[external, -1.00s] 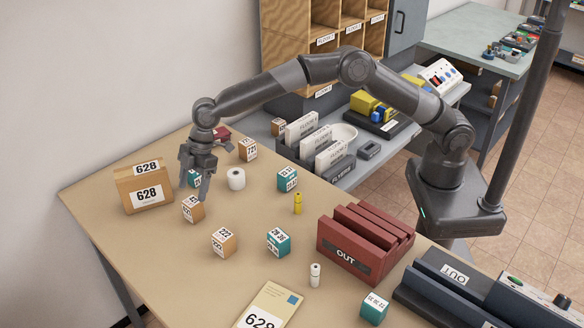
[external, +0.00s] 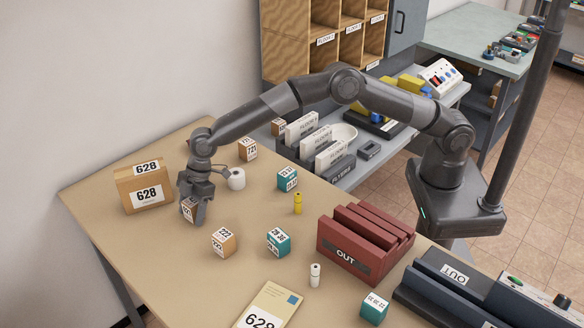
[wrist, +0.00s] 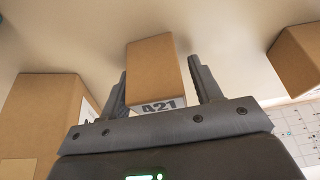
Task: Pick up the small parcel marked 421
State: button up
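The small brown parcel marked 421 (external: 187,211) stands on the tan table in the external view, mostly covered by my gripper (external: 192,212). In the wrist view the parcel (wrist: 154,68) lies between the two fingers of my gripper (wrist: 161,85). Its label reads 421, partly cut off by the gripper body. The fingers are spread, one on either side of the parcel, with a narrow gap visible on the right side. Whether either finger touches it is hard to tell.
A large box marked 628 (external: 146,188) stands close left of my gripper. A brown parcel marked 222 (external: 223,242) is in front, to the right. A white roll (external: 236,178) and a teal parcel (external: 287,179) stand to the right. The red OUT rack (external: 362,243) is farther right.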

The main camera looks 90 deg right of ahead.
jog(key=c, duration=0.9)
